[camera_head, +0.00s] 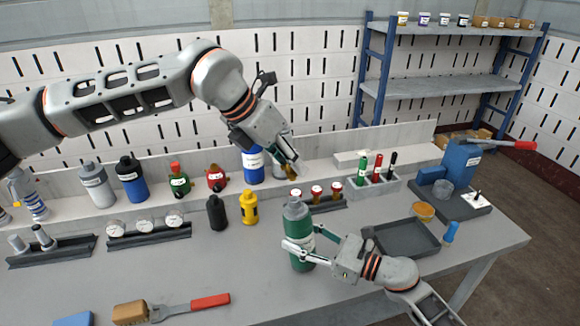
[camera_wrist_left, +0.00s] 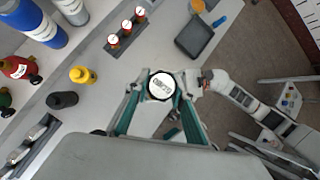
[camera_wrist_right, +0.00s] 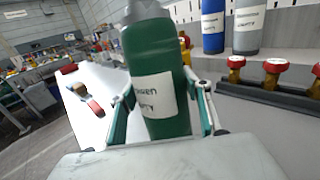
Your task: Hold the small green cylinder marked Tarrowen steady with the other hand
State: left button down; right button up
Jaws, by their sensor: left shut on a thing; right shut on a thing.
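The small green cylinder (camera_head: 299,222) stands upright on the bench, with a grey shoulder on top. My right gripper (camera_head: 307,243) is shut around its body. In the right wrist view the cylinder (camera_wrist_right: 152,55) sits between both fingers, its white label only partly readable. My left gripper (camera_head: 288,168) is above the cylinder, shut on a small brass-coloured part (camera_head: 291,173) and apart from the cylinder. In the left wrist view this part (camera_wrist_left: 162,85) shows a round white lettered face with a dark rim. It hides the cylinder there.
Red-topped valves (camera_head: 316,193) stand in a rack just behind the cylinder. A yellow bottle (camera_head: 249,207) and a black one (camera_head: 217,212) stand left. A dark tray (camera_head: 408,238) lies right. A brush (camera_head: 130,312) and a red-handled wrench (camera_head: 210,301) lie at the front left.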

pick_arm(q)
jog(key=shift+r, duration=2.05)
pick_arm(e)
jog(key=shift+f, duration=0.1)
jog(key=o, duration=1.3)
pick_arm(q)
jog(key=shift+r+p, duration=1.5)
jog(key=shift+r, duration=1.05)
pick_arm(e)
jog(key=s+d+r, duration=0.4)
jog(key=s+d, duration=0.1)
jog(key=d, duration=0.5)
jog(key=shift+s+d, duration=0.15)
jog(key=shift+d, duration=0.15)
pick_arm(q)
jog(key=shift+f, duration=0.1)
pick_arm(e)
jog(key=shift+r, duration=0.1)
